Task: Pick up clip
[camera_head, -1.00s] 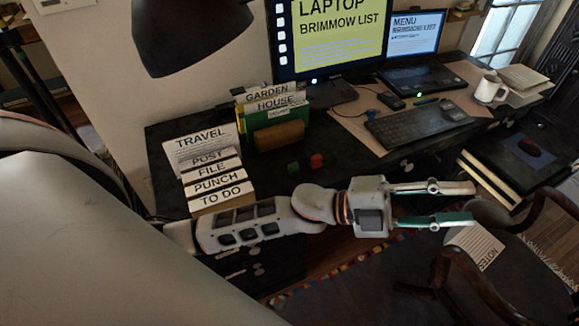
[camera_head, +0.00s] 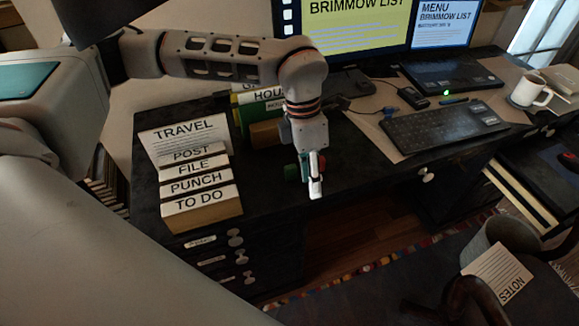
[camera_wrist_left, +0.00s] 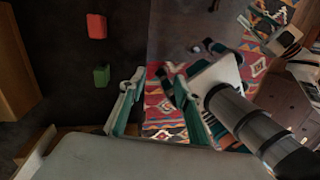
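Two small clip-like blocks lie on the dark desk, one red (camera_wrist_left: 96,26) and one green (camera_wrist_left: 101,75), as the left wrist view shows. My left gripper (camera_head: 313,180) points down near the desk's front edge. In the left wrist view its fingers (camera_wrist_left: 155,92) are apart with nothing between them, and both blocks lie beyond the left finger. What looks like my right gripper is small at the upper right of that view; its opening is unclear.
A keyboard (camera_head: 440,127), laptop (camera_head: 452,72) and mug (camera_head: 527,92) are to the right. The desk's front edge is close; a patterned rug (camera_wrist_left: 175,105) lies below.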

